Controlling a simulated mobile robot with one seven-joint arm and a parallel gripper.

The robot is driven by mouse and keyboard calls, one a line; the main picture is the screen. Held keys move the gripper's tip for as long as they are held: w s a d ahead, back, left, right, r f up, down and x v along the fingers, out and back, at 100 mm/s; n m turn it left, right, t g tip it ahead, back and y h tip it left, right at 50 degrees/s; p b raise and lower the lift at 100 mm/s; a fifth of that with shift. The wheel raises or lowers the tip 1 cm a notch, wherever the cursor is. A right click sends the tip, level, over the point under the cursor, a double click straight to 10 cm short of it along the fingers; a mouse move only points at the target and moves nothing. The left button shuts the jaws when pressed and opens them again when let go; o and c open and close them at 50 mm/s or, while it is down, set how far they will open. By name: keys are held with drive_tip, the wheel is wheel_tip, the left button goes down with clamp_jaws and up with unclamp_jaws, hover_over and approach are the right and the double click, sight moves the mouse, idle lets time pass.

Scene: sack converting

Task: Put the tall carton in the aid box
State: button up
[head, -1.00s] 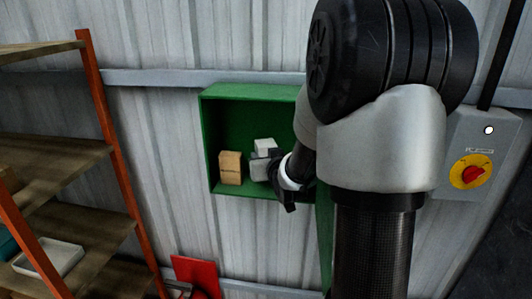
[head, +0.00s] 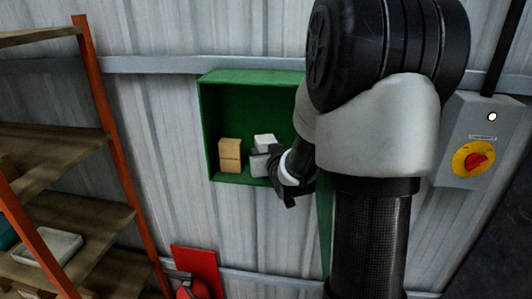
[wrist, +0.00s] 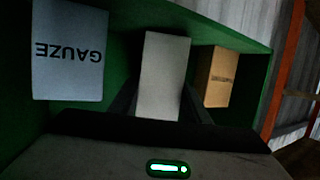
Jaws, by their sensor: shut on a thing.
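The aid box is an open green box (head: 203,130) on the wall in the head view; its right side is behind my arm. My gripper (head: 268,154) reaches into it, shut on a pale, plain tall carton (head: 264,141). The wrist view shows this carton (wrist: 163,75) between the fingers. The carton is inside the box, close to its floor; I cannot tell whether it touches. In the wrist view, a white carton marked GAUZE (wrist: 68,75) is on one side and a brown carton (wrist: 217,78) on the other, with gaps between.
The brown carton (head: 229,155) stands left of the held carton in the head view. A shelf rack with an orange post (head: 107,130) is at left, holding a white tray (head: 48,248). A red object (head: 197,268) is below, and a switch box (head: 480,130) is at right.

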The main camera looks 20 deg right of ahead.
drive_tip(key=shift+f+b, duration=0.3)
drive_tip(key=shift+b, duration=0.05)
drive_tip(key=o, duration=1.2)
drive_tip(key=shift+r, duration=0.1)
